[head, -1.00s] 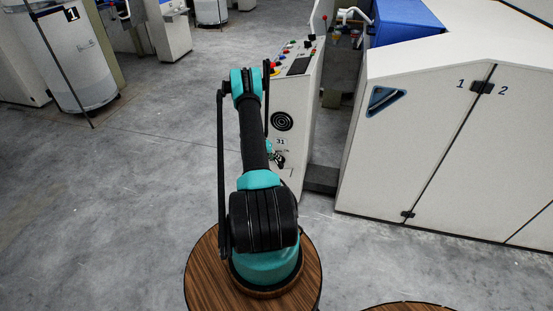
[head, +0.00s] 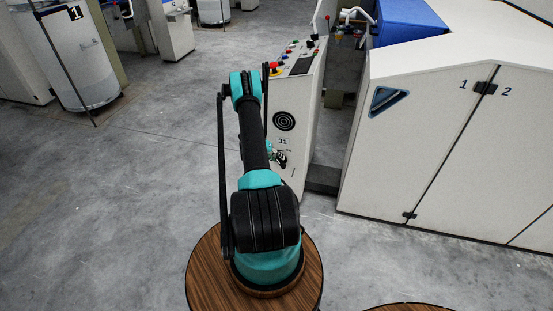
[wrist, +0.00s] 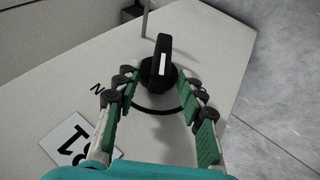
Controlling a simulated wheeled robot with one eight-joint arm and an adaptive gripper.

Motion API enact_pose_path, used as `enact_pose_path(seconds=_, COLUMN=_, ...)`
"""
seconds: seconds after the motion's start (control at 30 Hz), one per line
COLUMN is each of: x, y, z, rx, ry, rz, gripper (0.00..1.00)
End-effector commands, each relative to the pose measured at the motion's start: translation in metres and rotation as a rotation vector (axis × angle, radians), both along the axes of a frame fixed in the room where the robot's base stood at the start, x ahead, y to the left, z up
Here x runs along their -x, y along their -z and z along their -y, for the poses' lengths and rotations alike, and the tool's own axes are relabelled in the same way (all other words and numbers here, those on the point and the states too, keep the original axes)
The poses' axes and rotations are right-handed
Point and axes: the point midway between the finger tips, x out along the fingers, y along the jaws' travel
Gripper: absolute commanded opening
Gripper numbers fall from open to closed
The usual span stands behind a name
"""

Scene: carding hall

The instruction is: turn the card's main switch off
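The main switch (wrist: 161,62) is a black rotary knob with a white bar on its handle, on a pale panel in the wrist view. A dark ring mark curves around it, and a letter N is printed to its left. My gripper (wrist: 160,84) is open, with one finger at the left and one at the right of the knob. I see no clear contact. In the head view the pale control console (head: 302,115) stands behind my arm, and my gripper (head: 277,156) is small and partly hidden at its lower front, by the number 31.
A number plate (wrist: 70,143) is on the panel below left. The console top carries a red button (head: 273,66) and several coloured buttons. The large white card machine (head: 430,130) stands at the right. Open grey floor (head: 120,200) lies at the left.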

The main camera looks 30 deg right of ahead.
Motion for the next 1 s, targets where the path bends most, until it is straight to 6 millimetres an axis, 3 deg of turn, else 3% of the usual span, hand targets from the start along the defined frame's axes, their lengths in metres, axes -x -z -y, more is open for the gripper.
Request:
enact_pose_path(seconds=0.27, x=-0.001, y=-0.009, z=-0.006, rx=0.0, ry=-0.001, rz=-0.001, gripper=0.4)
enact_pose_path(seconds=0.7, x=-0.01, y=-0.074, z=-0.056, rx=0.0, ry=-0.002, rz=0.001, gripper=0.4)
enact_pose_path(seconds=1.0, x=-0.012, y=-0.095, z=-0.071, rx=0.0, ry=0.0, rz=0.0, gripper=0.4)
